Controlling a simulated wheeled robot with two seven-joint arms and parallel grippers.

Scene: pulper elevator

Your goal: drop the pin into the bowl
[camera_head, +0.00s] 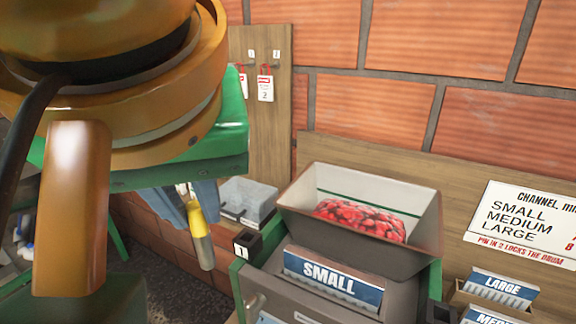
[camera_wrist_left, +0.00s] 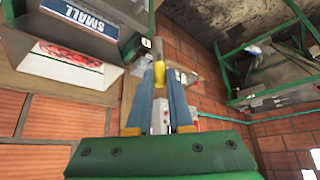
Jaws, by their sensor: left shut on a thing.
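My left gripper (camera_head: 188,190) has blue fingers and is shut on the pin (camera_head: 203,238). The pin is a grey metal rod with a yellow band, and hangs tilted, its lower end down and to the right. In the left wrist view the pin (camera_wrist_left: 158,75) sits between the tips of the two blue fingers (camera_wrist_left: 159,83). A grey open container (camera_head: 249,200), perhaps the bowl, stands behind and to the right of the pin; its inside is only partly seen. The pin is apart from it in the picture. My right gripper is in neither view.
A hopper (camera_head: 427,222) with red cherries (camera_head: 360,218) stands right of the pin, above a SMALL sign (camera_head: 333,276). A black block (camera_head: 247,243) marked 1 is close to the pin's right. A wooden board (camera_head: 277,130) with tags is on the brick wall.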

